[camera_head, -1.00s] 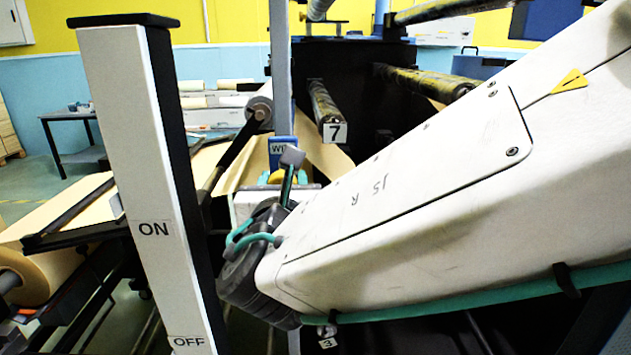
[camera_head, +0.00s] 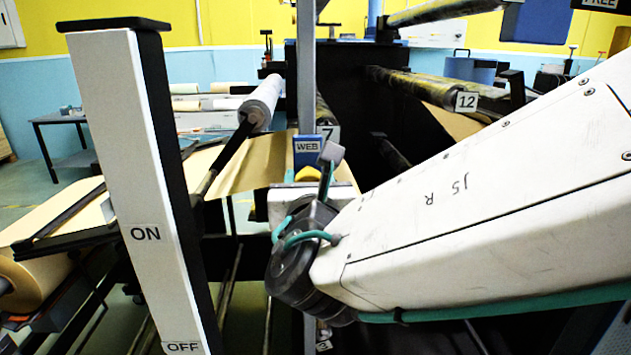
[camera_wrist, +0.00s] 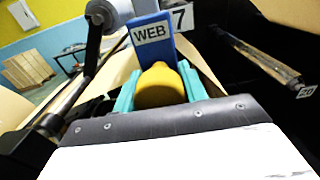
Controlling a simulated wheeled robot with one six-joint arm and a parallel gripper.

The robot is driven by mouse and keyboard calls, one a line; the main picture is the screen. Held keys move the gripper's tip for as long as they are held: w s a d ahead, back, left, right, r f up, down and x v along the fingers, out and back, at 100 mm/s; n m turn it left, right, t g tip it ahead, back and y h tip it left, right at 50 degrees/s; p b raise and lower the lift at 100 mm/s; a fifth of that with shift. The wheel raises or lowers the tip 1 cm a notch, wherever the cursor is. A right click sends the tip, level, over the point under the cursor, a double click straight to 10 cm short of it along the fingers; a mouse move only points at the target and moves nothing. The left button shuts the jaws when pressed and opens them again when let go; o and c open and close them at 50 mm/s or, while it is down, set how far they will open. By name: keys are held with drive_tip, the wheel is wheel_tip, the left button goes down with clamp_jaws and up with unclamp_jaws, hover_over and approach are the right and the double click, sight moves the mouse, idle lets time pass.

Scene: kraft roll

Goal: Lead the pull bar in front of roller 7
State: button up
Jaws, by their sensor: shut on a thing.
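The blue plate marked WEB (camera_head: 307,146), which I take as part of the pull bar, stands upright near the picture's middle. It also shows in the wrist view (camera_wrist: 152,40), with a yellow knob (camera_wrist: 160,90) at its foot. My gripper (camera_wrist: 156,88) has its teal fingers shut on the yellow knob, one on each side. The bar's full length is hidden. Roller 7 (camera_head: 323,108) is just right of and behind the plate in the head view, its tag (camera_head: 329,133) partly covered. In the wrist view the 7 tag (camera_wrist: 182,18) is at the plate's upper right.
A white ON/OFF post (camera_head: 130,180) stands close at left. Brown paper (camera_head: 250,165) runs behind the plate. A pale roller on a dark arm (camera_head: 262,103) is left of it. Roller 12 (camera_head: 425,88) is at right. A thin grey upright (camera_head: 306,75) crosses the middle.

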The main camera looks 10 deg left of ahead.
drive_tip(key=shift+s+a+r, duration=0.1)
drive_tip(key=shift+a+r, duration=0.15)
drive_tip(key=shift+r, duration=0.7)
drive_tip(key=shift+s+a+r, duration=0.1)
drive_tip(key=shift+a+r, duration=0.15)
drive_tip(key=shift+r, duration=0.7)
drive_tip(key=shift+a+r, duration=0.25)
drive_tip(key=shift+r, duration=0.7)
wheel_tip(320, 180, up, 26)
drive_tip(key=r, duration=0.1)
hover_over(297, 141)
drive_tip(key=a+v, duration=0.1)
drive_tip(key=v, duration=0.2)
drive_tip(key=shift+s+d+f, duration=0.15)
drive_tip(key=shift+d+f, duration=0.1)
drive_tip(key=shift+d, duration=0.1)
